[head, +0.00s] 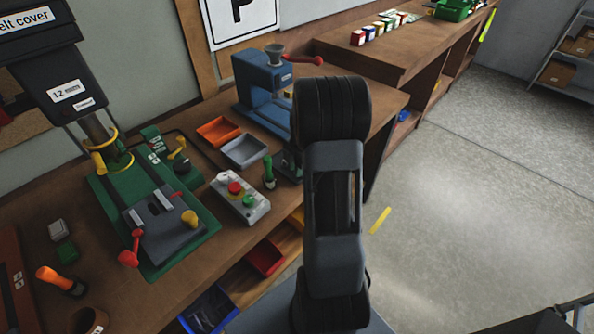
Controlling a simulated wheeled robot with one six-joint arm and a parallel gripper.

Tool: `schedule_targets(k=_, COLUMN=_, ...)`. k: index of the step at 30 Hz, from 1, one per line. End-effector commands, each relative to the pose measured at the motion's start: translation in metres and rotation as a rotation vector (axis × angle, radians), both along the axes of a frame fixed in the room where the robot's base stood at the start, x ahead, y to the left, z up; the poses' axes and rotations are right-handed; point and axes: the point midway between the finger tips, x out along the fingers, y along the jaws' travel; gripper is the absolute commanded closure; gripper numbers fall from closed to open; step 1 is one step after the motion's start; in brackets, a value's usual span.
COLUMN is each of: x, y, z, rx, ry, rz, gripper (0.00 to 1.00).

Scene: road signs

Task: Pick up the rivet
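I cannot make out a rivet in the head view. An orange tray (218,131) and a grey tray (244,152) lie on the wooden workbench (210,262); I cannot tell whether small parts are in them. A blue bench press (262,82) with a red-handled lever stands behind the trays. My dark arm rises in the middle of the view, in front of the bench's right end, and hides part of the press. My gripper does not show.
A green-based drill press (155,215) fills the bench's left. A grey button box (240,198) and a green-handled tool (268,172) stand near the front edge. Coloured bins (265,257) sit below. A farther bench (400,50) holds small boxes. The floor at right is mostly clear.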

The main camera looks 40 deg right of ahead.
Motion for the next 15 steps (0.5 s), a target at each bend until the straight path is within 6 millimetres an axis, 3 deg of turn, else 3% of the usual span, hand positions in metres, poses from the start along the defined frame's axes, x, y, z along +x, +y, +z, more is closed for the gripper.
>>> schedule_targets(k=3, x=0.0000, y=0.0000, z=0.0001, rx=0.000, ry=0.000, rz=0.000, gripper=0.76)
schedule_targets(k=10, x=-0.0001, y=-0.0001, z=0.0003, rx=0.000, ry=0.000, rz=0.000, gripper=0.98)
schedule_targets(k=15, x=0.0000, y=-0.0002, z=0.0004, rx=0.000, ry=0.000, rz=0.000, gripper=1.00)
